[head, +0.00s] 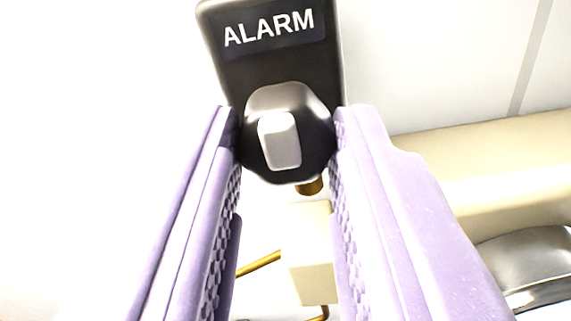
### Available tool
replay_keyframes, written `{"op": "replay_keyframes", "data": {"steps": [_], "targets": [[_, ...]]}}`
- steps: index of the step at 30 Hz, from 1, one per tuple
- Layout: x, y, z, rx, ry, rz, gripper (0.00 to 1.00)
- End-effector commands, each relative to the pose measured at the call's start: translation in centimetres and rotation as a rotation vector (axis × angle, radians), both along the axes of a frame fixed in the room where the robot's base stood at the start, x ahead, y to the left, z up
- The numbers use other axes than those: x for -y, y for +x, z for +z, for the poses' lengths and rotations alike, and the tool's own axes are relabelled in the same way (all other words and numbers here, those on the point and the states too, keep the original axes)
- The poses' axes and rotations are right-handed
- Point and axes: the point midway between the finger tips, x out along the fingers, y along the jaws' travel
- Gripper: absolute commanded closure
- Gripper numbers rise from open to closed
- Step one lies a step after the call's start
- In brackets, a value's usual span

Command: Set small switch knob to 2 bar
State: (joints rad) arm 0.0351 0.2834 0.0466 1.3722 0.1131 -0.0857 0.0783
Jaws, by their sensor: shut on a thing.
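A small dark switch knob (287,141) with a pale raised grip bar on its face sits at the lower end of a dark plate (235,62). The plate carries the word ALARM in white letters. My gripper (286,116) has its two lilac fingers on the left and right sides of the knob and is shut on it. The pale bar stands nearly upright in the picture, leaning slightly. I see no scale or 2 bar mark, so I cannot read the knob's setting.
A thick cream pipe (490,160) runs at the right, with a shiny metal part (530,265) below it. A cream block (308,265) and thin brass tubing (259,263) show between the fingers. A pale panelled wall is behind; the left side looks clear but is overexposed.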

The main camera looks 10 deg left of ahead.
Motion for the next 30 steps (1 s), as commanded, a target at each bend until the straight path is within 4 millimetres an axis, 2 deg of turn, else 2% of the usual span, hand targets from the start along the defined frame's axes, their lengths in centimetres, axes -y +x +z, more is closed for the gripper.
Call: {"op": "replay_keyframes", "data": {"steps": [6, 15, 30], "targets": [[-0.05, 0.01, -0.17, -0.001, 0.195, 0.000, 1.00], [-0.06, 0.01, -0.01, 0.000, 0.399, 0.000, 1.00], [-0.08, 0.01, 0.02, -0.001, 0.517, -0.001, 1.00]]}}
